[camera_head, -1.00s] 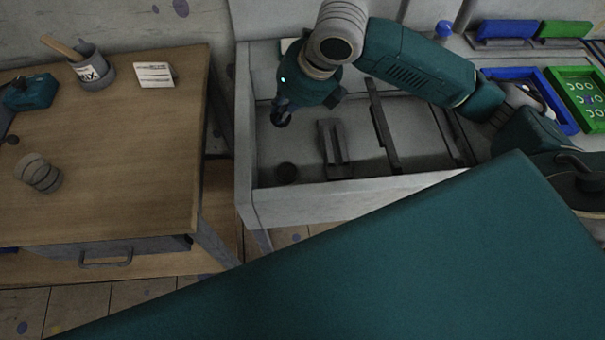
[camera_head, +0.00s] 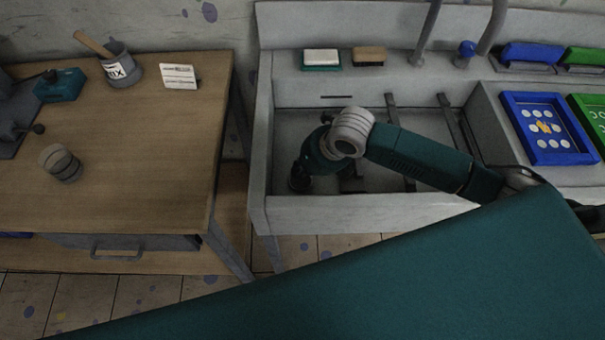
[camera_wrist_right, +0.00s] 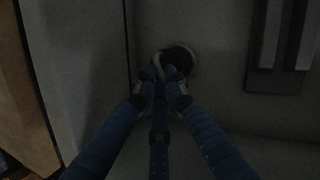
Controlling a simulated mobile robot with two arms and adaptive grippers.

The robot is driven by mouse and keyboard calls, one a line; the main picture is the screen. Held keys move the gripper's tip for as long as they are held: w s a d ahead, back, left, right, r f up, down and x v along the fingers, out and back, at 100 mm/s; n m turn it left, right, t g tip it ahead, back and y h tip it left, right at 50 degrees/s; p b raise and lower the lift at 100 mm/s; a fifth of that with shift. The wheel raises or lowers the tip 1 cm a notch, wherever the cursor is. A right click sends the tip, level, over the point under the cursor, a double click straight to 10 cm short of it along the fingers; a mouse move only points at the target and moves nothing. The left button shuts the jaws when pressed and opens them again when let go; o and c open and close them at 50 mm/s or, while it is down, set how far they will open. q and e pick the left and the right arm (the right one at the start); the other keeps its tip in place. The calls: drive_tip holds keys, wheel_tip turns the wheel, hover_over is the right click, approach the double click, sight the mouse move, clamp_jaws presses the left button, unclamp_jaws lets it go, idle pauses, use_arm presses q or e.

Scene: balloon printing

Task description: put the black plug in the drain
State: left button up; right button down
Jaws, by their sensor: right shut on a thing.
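The sink basin (camera_head: 420,202) is in the middle of the head view. My right gripper (camera_head: 300,178) reaches down into its left front corner, where the arm hides the drain. In the right wrist view, my right gripper's fingers (camera_wrist_right: 164,92) are close together on the ring of a dark round plug (camera_wrist_right: 184,56). The plug is at the basin floor near the left wall. The drain cannot be told apart from the plug, so I cannot tell whether the plug is seated. My left gripper is not in view.
A wooden table (camera_head: 150,150) with a brush pot (camera_head: 120,70) stands left of the sink. A blue tray (camera_head: 549,128) is to the right. Dark bars cross the basin (camera_wrist_right: 285,40).

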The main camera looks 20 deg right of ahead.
wheel_tip(320, 180, down, 4)
drive_tip(key=shift+s+r, duration=0.1)
drive_tip(key=shift+r, duration=0.1)
drive_tip(key=shift+f, duration=0.1)
drive_tip(key=shift+f, duration=0.15)
drive_tip(key=c, duration=1.8)
unclamp_jaws()
drive_tip(key=shift+r, duration=0.4)
drive_tip(key=v, duration=1.1)
drive_tip(key=shift+s+r, duration=0.15)
drive_tip(key=shift+r, duration=0.1)
